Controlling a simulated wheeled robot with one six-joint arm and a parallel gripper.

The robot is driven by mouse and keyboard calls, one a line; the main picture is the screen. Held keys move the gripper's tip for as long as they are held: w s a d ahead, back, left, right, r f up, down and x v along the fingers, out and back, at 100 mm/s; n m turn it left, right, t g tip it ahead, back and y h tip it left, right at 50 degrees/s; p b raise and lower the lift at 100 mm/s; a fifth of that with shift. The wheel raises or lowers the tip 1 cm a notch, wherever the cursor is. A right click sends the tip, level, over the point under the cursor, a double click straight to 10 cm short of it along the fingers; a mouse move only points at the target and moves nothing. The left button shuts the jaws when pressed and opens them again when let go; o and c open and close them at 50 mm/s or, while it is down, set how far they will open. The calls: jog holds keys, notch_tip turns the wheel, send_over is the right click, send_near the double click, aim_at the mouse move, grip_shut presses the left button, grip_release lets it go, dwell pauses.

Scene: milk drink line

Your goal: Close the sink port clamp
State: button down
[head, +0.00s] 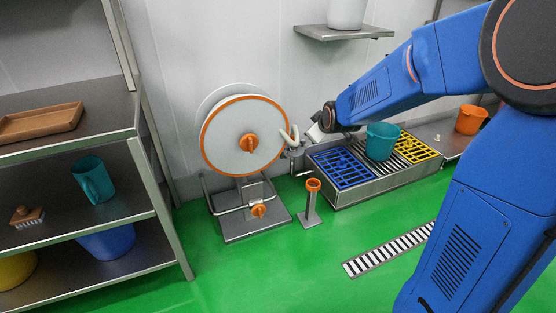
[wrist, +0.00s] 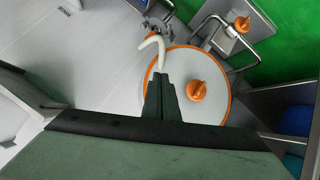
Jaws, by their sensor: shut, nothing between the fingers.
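A small grey metal fitting (head: 292,153), which looks like the port clamp, sits between the reel and the left end of the steel sink (head: 378,187). It also shows in the wrist view (wrist: 157,26), past my fingertips. I cannot tell whether it is open or closed. A cream hose end (wrist: 149,42) curves beside it, and that hose shows at the reel's right edge in the head view (head: 291,135). My gripper (wrist: 161,75) is shut and empty, with its dark fingers together over the reel's rim. In the head view its end (head: 316,133) is small and partly unclear.
The hose reel (head: 222,150) has an orange rim and knob and stands on a steel base. An orange-topped post (head: 312,200) stands before the sink. A teal bucket (head: 381,141) sits on the sink grates. Shelves (head: 80,220) fill the left. Green floor (head: 290,270) is open in front.

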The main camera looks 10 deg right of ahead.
jog(key=w+a+f+n+t, duration=0.2)
jog(key=w+f+n+t, duration=0.15)
jog(key=w+f, duration=0.75)
jog(key=w+a+f+n+t, duration=0.2)
jog(key=w+a+f+n, duration=0.15)
jog(key=w+f, duration=0.85)
notch_tip(320, 180, down, 13)
jog(key=a+n+t, duration=0.1)
jog(key=n+t, duration=0.1)
jog(key=n, duration=0.1)
jog(key=w+a+f, duration=0.1)
jog(key=w+f, duration=0.1)
jog(key=w, duration=1)
jog(key=shift+w+n, duration=0.3)
jog(key=shift+w, duration=0.1)
jog(key=shift+s+d, duration=0.1)
